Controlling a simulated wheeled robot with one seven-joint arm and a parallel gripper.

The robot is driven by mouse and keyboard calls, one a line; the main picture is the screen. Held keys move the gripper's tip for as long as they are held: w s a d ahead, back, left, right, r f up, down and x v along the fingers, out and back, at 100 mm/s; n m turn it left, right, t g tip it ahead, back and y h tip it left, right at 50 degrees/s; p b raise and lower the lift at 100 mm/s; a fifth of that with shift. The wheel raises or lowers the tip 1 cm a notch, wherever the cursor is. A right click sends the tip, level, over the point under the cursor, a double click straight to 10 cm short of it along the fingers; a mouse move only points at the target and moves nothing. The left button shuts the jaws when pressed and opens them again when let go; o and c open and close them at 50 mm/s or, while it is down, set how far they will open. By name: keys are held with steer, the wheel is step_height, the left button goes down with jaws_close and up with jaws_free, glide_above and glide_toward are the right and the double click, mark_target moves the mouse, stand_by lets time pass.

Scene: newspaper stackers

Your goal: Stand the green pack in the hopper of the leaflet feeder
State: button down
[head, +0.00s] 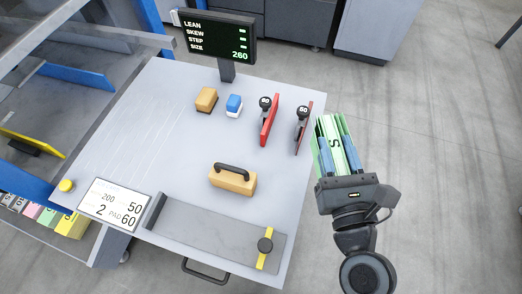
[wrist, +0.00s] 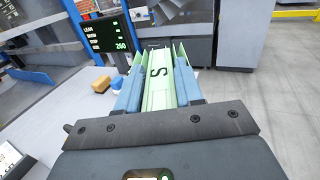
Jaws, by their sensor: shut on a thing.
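The green pack (head: 334,134) is pale green with a dark letter S and stands out beyond the jaws. My gripper (head: 340,156) is shut on it, to the right of the grey table. In the wrist view the pack (wrist: 159,70) lies between the two blue finger pads of my gripper (wrist: 157,88). Thin green edges show beside it at both sides. The pack is held in the air, clear of the table. I cannot pick out the leaflet feeder's hopper with certainty in either view.
The grey table (head: 160,110) carries a tan block with a black handle (head: 233,180), two red-sided pieces (head: 269,122), small tan and blue blocks, and a display (head: 215,38) at its back. A blue-framed rack (head: 75,75) stands left. Floor right of my gripper is clear.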

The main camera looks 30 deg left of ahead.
steer(key=a+f+b, duration=0.1)
steer(key=a+f, duration=0.9)
steer(key=shift+a+f+b, duration=0.15)
steer(key=shift+a+b, duration=0.15)
steer(key=shift+w, duration=0.1)
steer(key=shift+f, duration=0.15)
steer(key=c, duration=0.7)
jaws_free()
